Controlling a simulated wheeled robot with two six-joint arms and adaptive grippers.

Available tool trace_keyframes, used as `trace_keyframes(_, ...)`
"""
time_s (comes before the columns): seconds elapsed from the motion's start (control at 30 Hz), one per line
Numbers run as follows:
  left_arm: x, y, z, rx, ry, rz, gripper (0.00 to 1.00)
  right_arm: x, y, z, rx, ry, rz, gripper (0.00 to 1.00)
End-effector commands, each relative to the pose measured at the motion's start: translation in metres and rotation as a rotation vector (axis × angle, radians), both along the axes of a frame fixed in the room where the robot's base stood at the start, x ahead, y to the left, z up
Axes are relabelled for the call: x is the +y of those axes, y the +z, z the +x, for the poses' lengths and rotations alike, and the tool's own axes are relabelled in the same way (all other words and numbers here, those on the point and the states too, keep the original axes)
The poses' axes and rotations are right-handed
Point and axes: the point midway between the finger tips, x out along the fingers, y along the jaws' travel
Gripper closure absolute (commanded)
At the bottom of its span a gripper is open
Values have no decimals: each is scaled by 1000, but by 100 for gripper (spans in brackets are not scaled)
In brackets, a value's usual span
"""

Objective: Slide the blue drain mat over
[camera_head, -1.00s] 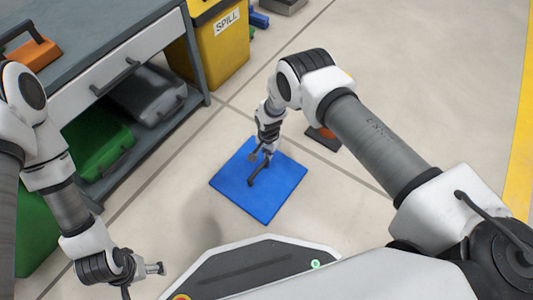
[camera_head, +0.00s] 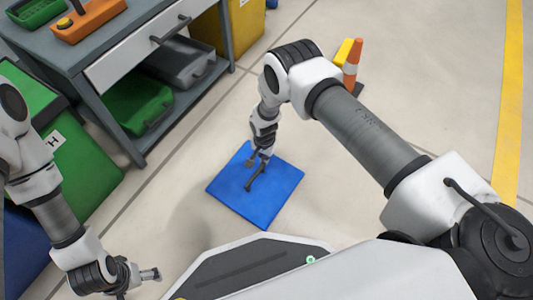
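The blue drain mat (camera_head: 279,191) lies flat on the floor in front of my base, turned like a diamond in the head view. My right gripper (camera_head: 249,175) reaches down over the mat's upper middle, with its two dark fingers spread apart. The lower fingertip appears to meet the mat's surface, though exact contact is too small to tell. My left gripper (camera_head: 151,275) hangs at the lower left, away from the mat. Its fingers are too small and edge-on to tell open from shut.
A grey workbench (camera_head: 78,84) with a green bin (camera_head: 137,106) and a grey case (camera_head: 180,63) stands upper left. A green container (camera_head: 78,168) is beside it. An orange cone (camera_head: 353,64) stands beyond my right arm. The floor around the mat is clear.

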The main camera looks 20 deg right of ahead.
Motion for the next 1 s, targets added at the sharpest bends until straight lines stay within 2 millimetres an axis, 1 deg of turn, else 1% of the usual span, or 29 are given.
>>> trace_keyframes(0.03, 0, 6, 0, 0, -2, 0, 13, 9, 3, -9, 4, 5, -1, 100)
trace_keyframes(0.1, 0, 10, 0, 0, -3, 0, 13, 24, 3, -22, 4, 6, -1, 100)
trace_keyframes(0.2, 0, 8, 0, 0, -4, 0, 13, 43, 1, -40, 4, 5, -1, 100)
trace_keyframes(0.33, 0, 6, 0, 0, -3, 0, 13, 57, 0, -53, 1, 2, 0, 100)
trace_keyframes(0.47, 0, 6, 0, 0, -3, 0, 13, 61, 0, -57, 1, 0, 0, 100)
trace_keyframes(0.77, 0, 6, 0, 0, -2, 0, 13, 61, 0, -57, 2, -1, -1, 100)
trace_keyframes(0.87, 0, 6, 0, 0, -2, 0, 13, 61, 8, -56, 1, -1, -1, 100)
trace_keyframes(0.97, 0, 6, 0, 0, -2, 0, 13, 61, 25, -56, -1, -1, -1, 100)
trace_keyframes(1.0, 0, 6, 0, 0, -2, 0, 13, 61, 34, -55, -2, -2, -1, 100)
